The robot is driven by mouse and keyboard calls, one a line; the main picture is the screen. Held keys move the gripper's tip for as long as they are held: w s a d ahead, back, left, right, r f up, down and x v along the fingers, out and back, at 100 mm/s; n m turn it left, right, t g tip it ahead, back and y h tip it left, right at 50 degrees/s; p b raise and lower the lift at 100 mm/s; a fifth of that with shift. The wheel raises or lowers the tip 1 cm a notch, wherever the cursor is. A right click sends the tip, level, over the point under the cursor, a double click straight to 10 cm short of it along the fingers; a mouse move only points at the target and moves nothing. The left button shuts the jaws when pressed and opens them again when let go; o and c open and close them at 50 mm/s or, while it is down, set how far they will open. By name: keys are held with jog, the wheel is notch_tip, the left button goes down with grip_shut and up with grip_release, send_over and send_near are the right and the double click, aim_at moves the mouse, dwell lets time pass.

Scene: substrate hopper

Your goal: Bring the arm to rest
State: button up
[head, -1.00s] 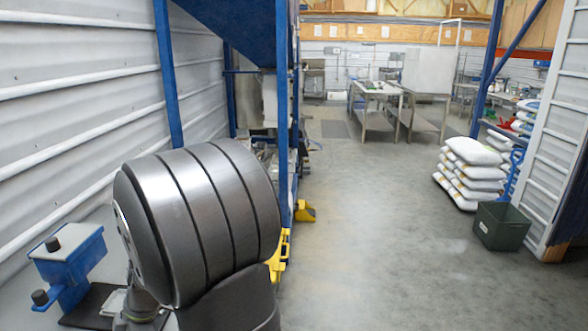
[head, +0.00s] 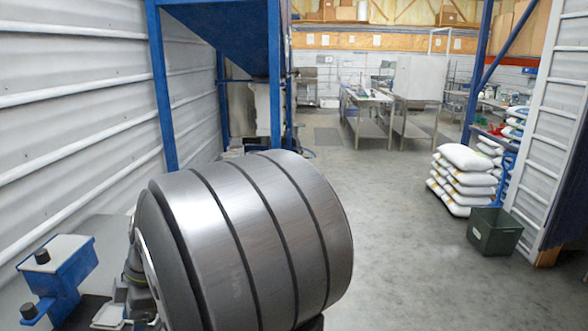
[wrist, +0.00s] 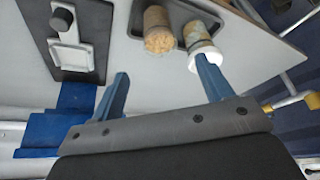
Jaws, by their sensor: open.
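My gripper (wrist: 163,88) shows in the wrist view with its two blue fingers spread wide apart and nothing between them. In the head view my dark grey arm link fills the lower middle and hides the gripper. Past the fingertips in the wrist view are a jar of brown grainy material (wrist: 158,32) and a second jar with a white lid (wrist: 203,48), both at a dark tray (wrist: 182,12). The right fingertip appears close to the white lid; I cannot tell whether they touch.
A blue device with black knobs (head: 57,268) stands at the lower left. A blue hopper (head: 225,30) on a frame is behind my arm. Stacked white sacks (head: 465,180) and a dark green bin (head: 494,232) stand right. The floor (head: 400,230) between is clear.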

jog(key=v, duration=0.6)
jog(key=x, duration=1.7)
jog(key=shift+f, duration=0.1)
notch_tip(320, 180, up, 8)
jog(key=w+a+r+m+t+y, duration=0.1)
jog(key=w+a+r+m+t, duration=0.1)
jog(key=w+m, duration=0.4)
jog(key=w, duration=0.5)
jog(key=shift+a+r+m+t, duration=0.15)
jog(key=shift+r+m+t, duration=0.15)
jog(key=shift+r+m, duration=0.1)
jog(key=shift+s, duration=0.15)
jog(key=s+d+f+n+g+h, duration=0.1)
jog(key=s+d+f+n+g, duration=0.15)
jog(key=s+n, duration=0.6)
jog(key=shift+m, duration=0.85)
jog(key=f, duration=0.2)
jog(key=s+f, duration=0.1)
jog(key=f, duration=0.2)
jog(key=s+f, duration=0.1)
jog(key=f, duration=0.2)
jog(key=shift+s+a+f, duration=0.1)
